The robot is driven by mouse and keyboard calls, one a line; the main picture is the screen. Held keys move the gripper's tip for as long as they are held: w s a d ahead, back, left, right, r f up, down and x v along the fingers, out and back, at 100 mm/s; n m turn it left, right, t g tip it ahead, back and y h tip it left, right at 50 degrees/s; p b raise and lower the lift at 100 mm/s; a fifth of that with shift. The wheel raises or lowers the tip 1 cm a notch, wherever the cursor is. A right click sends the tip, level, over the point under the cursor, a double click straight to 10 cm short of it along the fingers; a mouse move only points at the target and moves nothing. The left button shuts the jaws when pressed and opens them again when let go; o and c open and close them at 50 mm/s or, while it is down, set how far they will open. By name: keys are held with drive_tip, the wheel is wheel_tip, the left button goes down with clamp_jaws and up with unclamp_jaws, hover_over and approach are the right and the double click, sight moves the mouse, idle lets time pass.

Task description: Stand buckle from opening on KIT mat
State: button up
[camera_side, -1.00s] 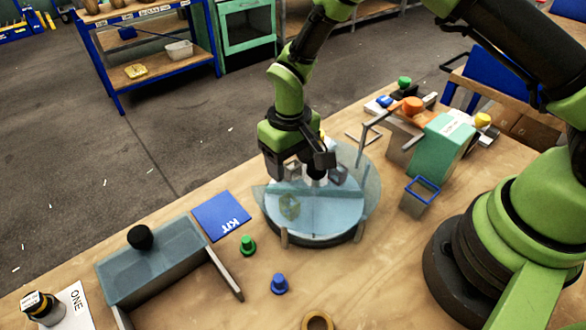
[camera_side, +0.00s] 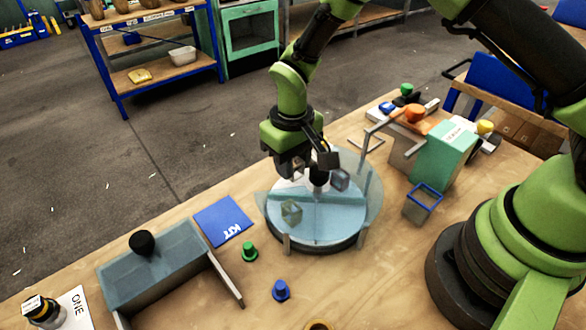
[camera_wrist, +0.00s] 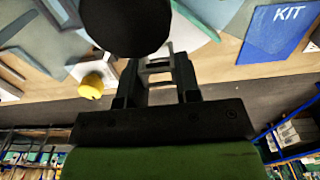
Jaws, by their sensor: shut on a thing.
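My gripper (camera_side: 303,163) is just above the round turntable (camera_side: 315,240) with clear covers, beside its black centre knob (camera_side: 320,176). In the wrist view my gripper (camera_wrist: 160,75) is shut on a small grey frame-shaped buckle (camera_wrist: 158,62), held between the two fingers. In the side view the fingers mostly hide the buckle. The blue KIT mat (camera_side: 222,221) lies flat and bare on the table, left of the turntable; it also shows at the upper right of the wrist view (camera_wrist: 280,33).
A translucent block (camera_side: 291,213) and another grey block (camera_side: 340,180) show at the turntable. A green peg (camera_side: 249,251) and a blue peg (camera_side: 281,290) stand in front.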

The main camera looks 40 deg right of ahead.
wheel_tip(320, 180, up, 8)
drive_tip(key=shift+f, duration=0.2)
drive_tip(key=shift+a+r, duration=0.1)
drive_tip(key=shift+r, duration=0.1)
drive_tip(key=w+a+m, duration=0.3)
drive_tip(key=a+m, duration=0.4)
drive_tip(key=a, duration=0.1)
drive_tip(key=m, duration=0.7)
approach(222, 213)
wheel_tip(222, 213, down, 7)
drive_tip(key=shift+r, duration=0.15)
drive_tip(key=o, duration=0.9)
